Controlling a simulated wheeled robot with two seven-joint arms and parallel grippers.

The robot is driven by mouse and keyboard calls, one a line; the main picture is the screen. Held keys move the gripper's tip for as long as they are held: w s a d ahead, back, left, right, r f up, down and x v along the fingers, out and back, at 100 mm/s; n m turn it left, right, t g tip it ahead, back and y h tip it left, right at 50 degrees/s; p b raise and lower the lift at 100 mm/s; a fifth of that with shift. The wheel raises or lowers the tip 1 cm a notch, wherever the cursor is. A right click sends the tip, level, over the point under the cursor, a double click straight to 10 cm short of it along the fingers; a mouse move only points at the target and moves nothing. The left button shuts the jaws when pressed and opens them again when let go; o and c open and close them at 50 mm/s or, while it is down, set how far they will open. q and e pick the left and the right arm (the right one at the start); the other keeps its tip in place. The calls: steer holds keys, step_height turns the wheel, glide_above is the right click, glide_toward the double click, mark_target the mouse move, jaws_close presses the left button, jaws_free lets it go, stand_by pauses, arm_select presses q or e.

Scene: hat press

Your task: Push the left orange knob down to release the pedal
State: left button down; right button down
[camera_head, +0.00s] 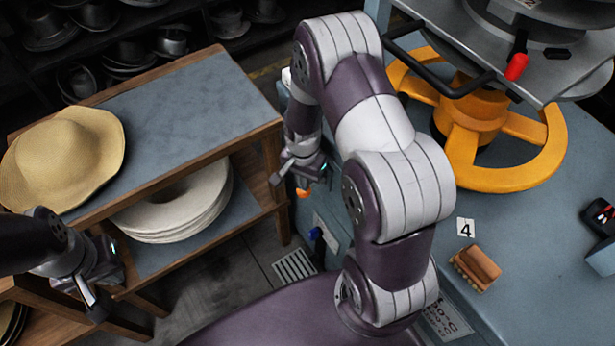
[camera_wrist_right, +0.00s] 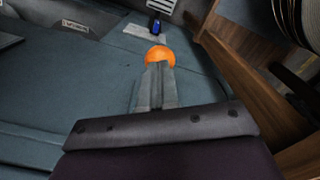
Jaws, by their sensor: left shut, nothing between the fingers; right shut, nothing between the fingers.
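The orange knob (camera_head: 303,192) sits on the side of the blue-grey press body, just below my right gripper (camera_head: 279,180). In the right wrist view the round orange knob (camera_wrist_right: 160,55) is directly beyond the tips of my shut right fingers (camera_wrist_right: 157,70), which hide its near part. I cannot tell whether the fingertips touch it. My left gripper (camera_head: 96,310) is shut and empty at the lower left, far from the knob. The pedal cannot be made out.
A blue knob (camera_head: 315,233) is below the orange one. A wooden shelf (camera_head: 190,95) with a straw hat (camera_head: 62,160) and pale round hat forms (camera_head: 175,205) stands close on the left. A yellow handwheel (camera_head: 515,180), red-tipped lever (camera_head: 516,66) and brush (camera_head: 477,267) are on the right.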

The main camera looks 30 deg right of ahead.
step_height(320, 180, up, 8)
steer(key=p, duration=0.7)
steer(key=shift+f, duration=0.1)
stand_by(0.5)
steer(key=s+a+r+n+p, duration=0.1)
steer(key=s+r+n, duration=0.2)
steer(key=r, duration=0.3)
steer(key=s+a+r+n+t+p, duration=0.1)
steer(key=s+a+r+n+p, duration=0.1)
steer(key=r, duration=0.4)
steer(key=s+a+r+n+p, duration=0.1)
steer(key=s+a+r+n, duration=0.1)
steer(key=s+r+n, duration=0.2)
step_height(320, 180, up, 3)
steer(key=shift+r+n, duration=0.1)
steer(key=shift+n, duration=1)
steer(key=shift+a, duration=0.1)
